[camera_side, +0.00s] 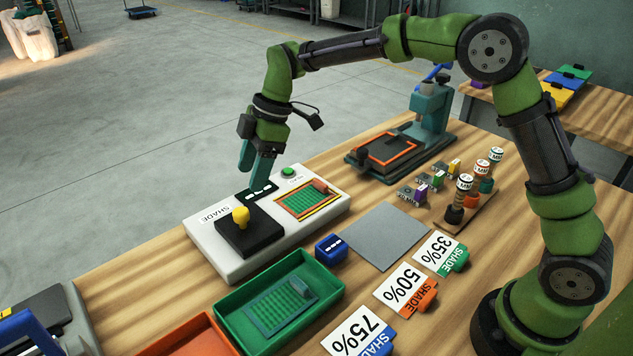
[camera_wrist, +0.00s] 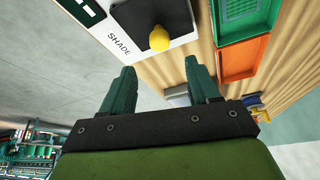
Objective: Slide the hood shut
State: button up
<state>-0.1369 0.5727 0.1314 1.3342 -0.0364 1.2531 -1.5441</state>
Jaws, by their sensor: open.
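The hood (camera_side: 248,238) is a black block with an upright yellow knob (camera_side: 240,216). It sits on the left part of the white shade meter (camera_side: 215,262). A green net sample (camera_side: 306,199) lies uncovered in an orange-edged window on the meter's right part. My gripper (camera_side: 256,172) is open and empty, above the meter's back edge near the dark display (camera_side: 262,189), apart from the knob. In the wrist view, my gripper's teal fingers (camera_wrist: 160,72) are spread. The knob (camera_wrist: 159,39) shows beyond them, with part of the hood (camera_wrist: 165,14) at the top edge.
A green button (camera_side: 289,171) sits on the meter. In front are a green tray (camera_side: 235,318) with netting, an orange tray (camera_side: 190,338), a blue block (camera_side: 331,248) and several shade cards (camera_side: 405,289). A teal press (camera_side: 432,110) stands behind. A grey mat (camera_side: 387,234) lies bare.

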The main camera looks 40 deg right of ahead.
aim_at(240, 211)
jog(key=x, duration=0.8)
jog(key=shift+a+f, duration=0.15)
jog(key=shift+f, duration=0.2)
grip_shut()
